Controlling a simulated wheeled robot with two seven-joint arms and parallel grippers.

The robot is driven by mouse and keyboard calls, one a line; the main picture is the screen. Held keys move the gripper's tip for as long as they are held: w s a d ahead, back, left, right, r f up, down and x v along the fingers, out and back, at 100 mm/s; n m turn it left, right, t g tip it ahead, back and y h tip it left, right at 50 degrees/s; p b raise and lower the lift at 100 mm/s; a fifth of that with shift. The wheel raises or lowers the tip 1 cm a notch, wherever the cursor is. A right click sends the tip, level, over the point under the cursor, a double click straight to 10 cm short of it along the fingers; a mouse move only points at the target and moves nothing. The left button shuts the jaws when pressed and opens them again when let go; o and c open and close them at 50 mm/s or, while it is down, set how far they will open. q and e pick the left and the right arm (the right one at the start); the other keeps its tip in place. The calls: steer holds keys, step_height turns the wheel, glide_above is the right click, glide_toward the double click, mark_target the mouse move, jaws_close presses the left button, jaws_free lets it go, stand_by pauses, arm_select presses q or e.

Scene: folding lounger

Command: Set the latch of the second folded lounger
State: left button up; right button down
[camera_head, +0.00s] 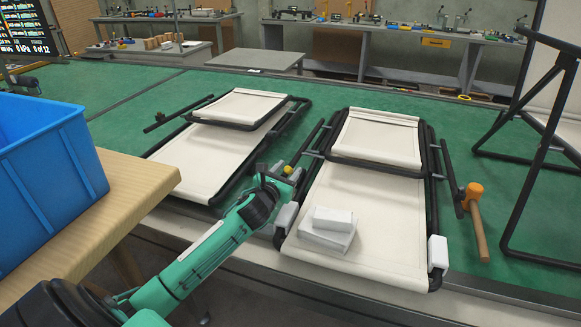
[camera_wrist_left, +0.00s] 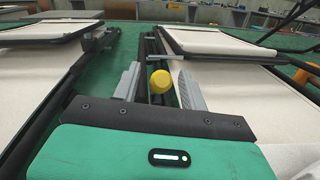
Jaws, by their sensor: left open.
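Two folded loungers with cream fabric and black frames lie side by side: the left lounger (camera_head: 212,157) and the right lounger (camera_head: 378,205). A round yellow knob (camera_head: 288,170), seemingly the latch, is beside the right lounger's left rail. It also shows in the left wrist view (camera_wrist_left: 160,81). My left gripper (camera_head: 287,176) reaches in between the loungers. In the left wrist view its open fingers (camera_wrist_left: 158,87) stand either side of the knob, with a gap visible on both sides. Whether the knob is set cannot be told. My right gripper is not in view.
White blocks (camera_head: 330,225) lie on the right lounger's fabric. A mallet (camera_head: 474,200) with an orange head lies to its right. A blue bin (camera_head: 45,170) stands on a wooden table (camera_head: 140,190) at left. A black-framed stand (camera_head: 545,110) rises at right.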

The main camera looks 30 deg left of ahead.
arm_select(q)
steer(key=shift+w+a, duration=0.1)
steer(key=shift+w, duration=0.9)
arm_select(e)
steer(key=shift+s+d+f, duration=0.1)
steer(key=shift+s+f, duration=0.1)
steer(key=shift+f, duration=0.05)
arm_select(q)
jaws_close()
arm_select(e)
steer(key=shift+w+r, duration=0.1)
